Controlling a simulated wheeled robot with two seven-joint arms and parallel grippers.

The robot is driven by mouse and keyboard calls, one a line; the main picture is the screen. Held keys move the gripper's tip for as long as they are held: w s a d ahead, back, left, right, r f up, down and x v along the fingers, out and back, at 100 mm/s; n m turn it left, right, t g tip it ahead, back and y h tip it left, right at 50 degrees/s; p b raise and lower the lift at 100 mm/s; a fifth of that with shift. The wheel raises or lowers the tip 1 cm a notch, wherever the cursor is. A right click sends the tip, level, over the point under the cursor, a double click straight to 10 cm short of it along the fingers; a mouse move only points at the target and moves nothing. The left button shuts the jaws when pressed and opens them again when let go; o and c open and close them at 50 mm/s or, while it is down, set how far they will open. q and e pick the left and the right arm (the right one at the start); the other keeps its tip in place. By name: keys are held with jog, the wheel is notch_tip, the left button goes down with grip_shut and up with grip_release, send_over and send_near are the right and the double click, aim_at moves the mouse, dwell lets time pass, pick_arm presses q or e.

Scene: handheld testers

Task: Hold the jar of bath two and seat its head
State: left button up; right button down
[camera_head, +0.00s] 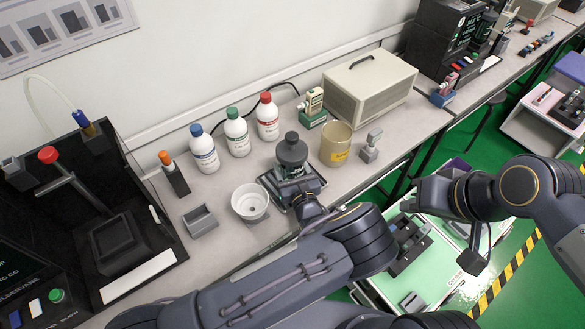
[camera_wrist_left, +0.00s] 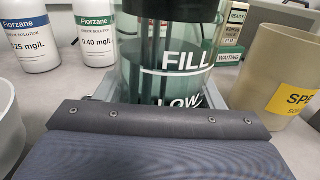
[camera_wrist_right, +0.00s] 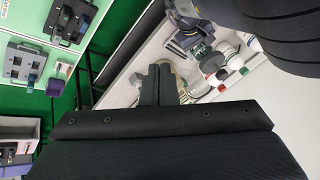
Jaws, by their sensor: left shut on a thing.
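The jar (camera_head: 292,171), green and see-through, stands on the bench with a dark head (camera_head: 291,148) on top. In the left wrist view the jar (camera_wrist_left: 165,75) shows "FILL" and "LOW" marks, and the dark head (camera_wrist_left: 180,10) is cut by the top edge. I cannot tell whether the head is fully seated. My left gripper (camera_head: 297,184) is shut on the jar, a finger at each side. My right gripper (camera_head: 424,192) is off the bench's front edge, right of the jar; its fingers (camera_wrist_right: 161,85) look together and empty in the right wrist view.
A white bowl (camera_head: 250,202) stands left of the jar and a tan beaker (camera_head: 336,145) right of it. Several capped bottles (camera_head: 236,134) and a beige box (camera_head: 368,87) stand behind. A black apparatus (camera_head: 90,225) fills the bench's left end. A lower table (camera_head: 440,262) stands in front.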

jog(key=w+a+r+g+h, duration=0.1)
jog(key=w+a+r, duration=0.15)
jog(key=w, duration=0.65)
jog(key=h, duration=0.3)
send_near(292, 134)
jog(key=shift+x, duration=3.2)
jog(key=shift+f, duration=0.15)
